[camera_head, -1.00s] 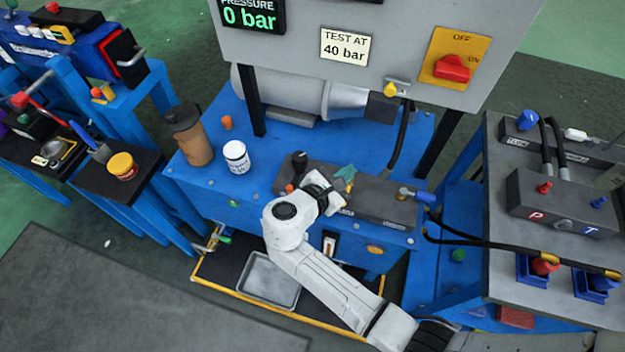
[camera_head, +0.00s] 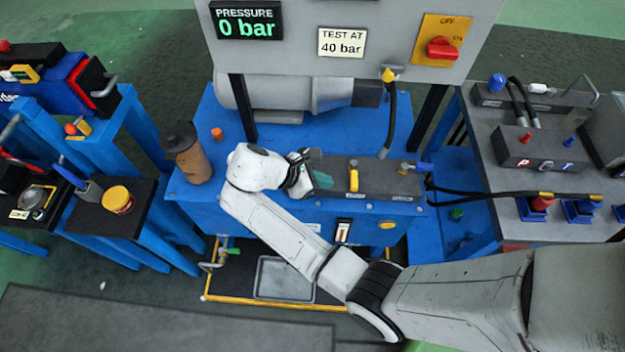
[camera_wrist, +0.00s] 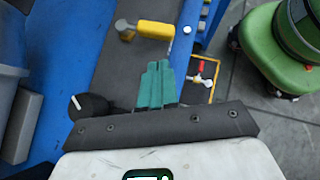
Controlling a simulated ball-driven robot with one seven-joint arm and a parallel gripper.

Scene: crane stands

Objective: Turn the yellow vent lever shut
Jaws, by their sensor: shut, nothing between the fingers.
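The yellow vent lever (camera_head: 354,180) sits on the dark grey valve block (camera_head: 385,181) on the blue bench. In the head view its handle points toward the bench's front edge. In the wrist view the yellow lever (camera_wrist: 155,29) lies just beyond my fingertips, with its pivot at the left end. My gripper (camera_head: 323,180) is left of the lever over the same block, its teal fingers together and empty. In the wrist view the teal fingers (camera_wrist: 155,84) appear apart from the lever. Whether they are level with it in height is unclear.
A black knob (camera_wrist: 90,106) stands beside my fingers. Another lever with a blue handle (camera_head: 418,167) is at the block's right end. The panel above reads 0 bar (camera_head: 246,22). A grey tray (camera_head: 285,279) lies below.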

